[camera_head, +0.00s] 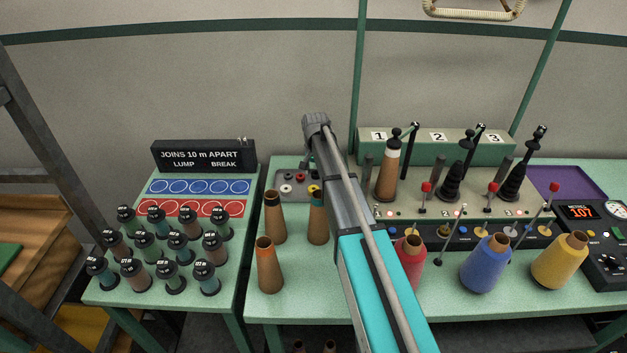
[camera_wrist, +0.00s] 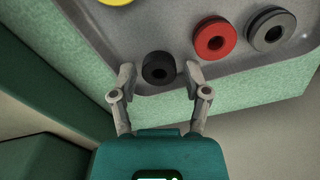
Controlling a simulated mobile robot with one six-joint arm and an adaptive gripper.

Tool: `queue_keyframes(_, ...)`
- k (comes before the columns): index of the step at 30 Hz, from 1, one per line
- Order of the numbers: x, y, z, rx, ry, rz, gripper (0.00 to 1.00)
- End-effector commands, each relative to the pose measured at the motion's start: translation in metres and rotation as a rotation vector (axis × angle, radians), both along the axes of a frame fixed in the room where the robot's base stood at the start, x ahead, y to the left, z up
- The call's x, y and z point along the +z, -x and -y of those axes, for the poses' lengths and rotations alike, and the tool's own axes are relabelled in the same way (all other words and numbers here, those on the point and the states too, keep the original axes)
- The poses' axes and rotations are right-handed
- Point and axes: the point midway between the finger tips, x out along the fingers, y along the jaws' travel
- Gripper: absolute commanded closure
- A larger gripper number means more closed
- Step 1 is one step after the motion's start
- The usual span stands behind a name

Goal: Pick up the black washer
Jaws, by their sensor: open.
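The black washer (camera_wrist: 158,68) lies on the grey tray (camera_wrist: 165,25), near its rim, in the wrist view. My gripper (camera_wrist: 160,71) is open, with one fingertip on each side of the black washer. A small gap shows on both sides, and I cannot tell how high the tips are above the tray. In the head view my gripper (camera_head: 308,164) is over the tray's back right part, and I cannot make out the black washer there.
A red washer (camera_wrist: 214,38), a grey washer (camera_wrist: 270,31) and a yellow washer (camera_wrist: 114,1) lie close by. A white washer (camera_head: 286,189) is also in the tray. Brown cones (camera_head: 275,217) stand in front; a control panel (camera_head: 450,205) is right of my arm.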

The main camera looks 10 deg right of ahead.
Motion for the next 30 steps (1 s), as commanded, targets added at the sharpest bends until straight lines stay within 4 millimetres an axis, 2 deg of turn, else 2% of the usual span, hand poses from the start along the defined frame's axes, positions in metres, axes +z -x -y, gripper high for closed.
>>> queue_keyframes(21, -0.0034, 0.0, 0.0009, -0.001, 0.0, 0.0, 0.41)
queue_keyframes(30, -0.0034, 0.0, 0.0012, -0.001, 0.0, 0.0, 0.96)
